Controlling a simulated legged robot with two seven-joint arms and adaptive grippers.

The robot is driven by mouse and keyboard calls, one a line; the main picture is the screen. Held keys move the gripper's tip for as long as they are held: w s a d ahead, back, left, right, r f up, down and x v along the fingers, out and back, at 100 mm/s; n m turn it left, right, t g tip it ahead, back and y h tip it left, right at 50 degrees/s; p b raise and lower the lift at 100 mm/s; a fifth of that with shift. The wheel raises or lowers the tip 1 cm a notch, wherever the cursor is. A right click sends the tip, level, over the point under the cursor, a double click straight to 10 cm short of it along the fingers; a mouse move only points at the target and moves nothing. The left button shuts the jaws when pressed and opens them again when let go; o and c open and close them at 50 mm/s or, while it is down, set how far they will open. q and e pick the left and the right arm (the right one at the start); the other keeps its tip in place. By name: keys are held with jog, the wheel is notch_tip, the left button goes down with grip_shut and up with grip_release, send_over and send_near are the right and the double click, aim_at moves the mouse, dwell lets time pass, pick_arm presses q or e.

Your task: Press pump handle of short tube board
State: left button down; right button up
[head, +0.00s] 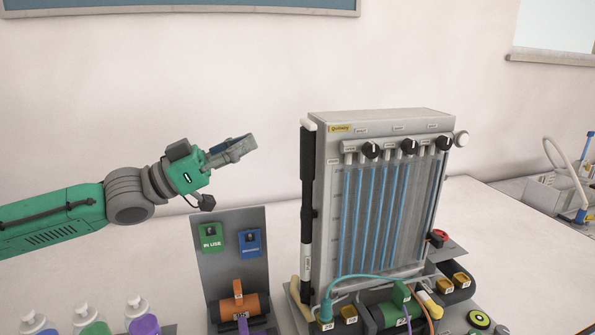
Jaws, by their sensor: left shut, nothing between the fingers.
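One manometer board (390,125) stands upright on the table, a grey box with several vertical blue tubes and black knobs along its top. I cannot tell whether it is the short tube board. A black pump (307,195) runs up its left edge, with a white pump handle (308,124) on top, standing a little clear of the black body. My left gripper (240,149) is shut and empty, in the air to the left of the handle and slightly below its height, pointing right. A clear gap separates them. My right gripper is not in view.
Left of the board stands a grey stand (218,266) with green and blue tags and an orange cylinder (236,306). Several capped bottles (138,312) are at the front left. Hoses and a green cylinder (393,312) lie before the board.

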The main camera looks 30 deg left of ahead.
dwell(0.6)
pick_arm(q)
jog(key=w+a+r+n+t+y+b, duration=0.1)
jog(key=w+a+r+n+y+b, duration=0.2)
jog(key=b, duration=1.4)
jog(key=s+d+m+h+b, duration=0.1)
jog(key=s+d+r+m+h+b, duration=0.1)
jog(key=b, duration=0.1)
jog(key=s+d+r+m+g+h+b, duration=0.1)
jog(key=shift+b, duration=0.3)
jog(key=shift+a+f, duration=0.1)
